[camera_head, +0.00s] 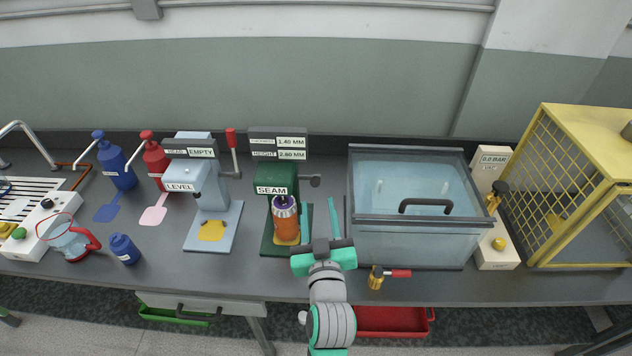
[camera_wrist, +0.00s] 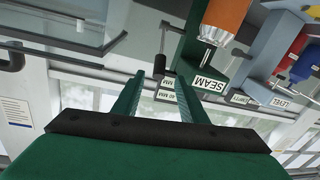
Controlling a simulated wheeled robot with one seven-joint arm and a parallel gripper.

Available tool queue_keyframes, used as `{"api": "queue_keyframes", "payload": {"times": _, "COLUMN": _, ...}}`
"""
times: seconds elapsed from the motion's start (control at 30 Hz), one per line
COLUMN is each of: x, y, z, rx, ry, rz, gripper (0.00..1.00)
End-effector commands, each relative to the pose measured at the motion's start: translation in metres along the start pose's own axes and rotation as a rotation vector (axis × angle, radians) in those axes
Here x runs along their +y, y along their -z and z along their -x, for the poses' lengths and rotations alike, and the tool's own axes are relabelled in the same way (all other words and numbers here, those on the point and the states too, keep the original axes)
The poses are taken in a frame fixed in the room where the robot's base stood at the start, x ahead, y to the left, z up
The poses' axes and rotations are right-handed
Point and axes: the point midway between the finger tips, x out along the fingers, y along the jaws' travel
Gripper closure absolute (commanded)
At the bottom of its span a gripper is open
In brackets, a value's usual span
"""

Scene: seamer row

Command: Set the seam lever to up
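The green seamer (camera_head: 276,182), labelled SEAM, stands mid-table with an orange can (camera_head: 286,222) under its head. Its seam lever, with a dark round knob (camera_head: 315,181), sticks out on the seamer's right side and does not stand upright. In the upside-down wrist view the lever's dark knob (camera_wrist: 159,66) shows on a thin grey bar, just beyond the fingertips. My gripper (camera_head: 318,206) is open and empty, in front of the lever at the seamer's right. In the wrist view my gripper's fingers (camera_wrist: 158,88) are apart, with the knob roughly between their tips and apparently not touched.
A glass-walled tank (camera_head: 407,240) with a black handle stands close on the right. The pale blue LEVEL machine (camera_head: 207,195), with a raised red-handled lever (camera_head: 231,138), is on the left. A small brass valve with a red handle (camera_head: 400,273) lies near the front edge.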

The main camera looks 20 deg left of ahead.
Motion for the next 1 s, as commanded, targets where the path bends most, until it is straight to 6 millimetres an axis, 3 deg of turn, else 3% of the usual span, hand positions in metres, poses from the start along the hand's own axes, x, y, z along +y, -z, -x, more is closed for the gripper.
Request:
{"api": "queue_keyframes", "payload": {"times": 0.5, "x": 0.001, "y": 0.000, "z": -0.081, "rx": 0.001, "ry": -0.001, "rz": 0.001, "gripper": 0.61}}
{"api": "queue_keyframes", "payload": {"times": 0.7, "x": 0.001, "y": 0.001, "z": -0.095, "rx": 0.002, "ry": -0.002, "rz": 0.000, "gripper": 0.61}}
{"api": "queue_keyframes", "payload": {"times": 1.0, "x": 0.001, "y": 0.000, "z": -0.097, "rx": 0.001, "ry": -0.002, "rz": 0.000, "gripper": 0.61}}
